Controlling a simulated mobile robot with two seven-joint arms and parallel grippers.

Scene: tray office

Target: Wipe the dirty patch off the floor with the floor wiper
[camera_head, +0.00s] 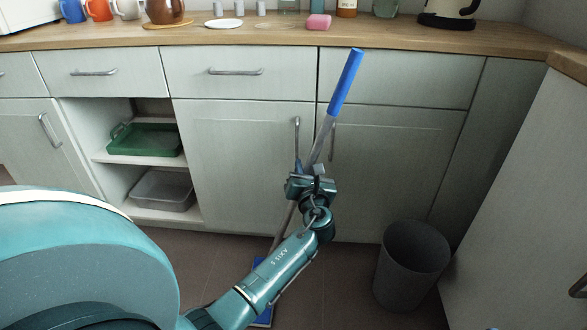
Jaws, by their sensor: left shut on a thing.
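The floor wiper (346,82) has a blue grip at its top and a grey pole that slants down to the left. My left gripper (312,174) is shut on the pole below the blue grip, in front of the lower cabinet doors. Part of the blue wiper head (262,318) shows low down, at floor level, mostly hidden behind my left forearm. I cannot tell whether the head touches the floor. No dirty patch can be made out on the visible brown tiled floor (345,285). My right gripper is not in view.
A grey bin (412,265) stands on the floor at the right. Cabinets (245,150) line the back under a wooden counter (230,38) holding mugs, a pink sponge (318,22) and a kettle. An open shelf holds a green tray (145,140) and a grey tub (162,190).

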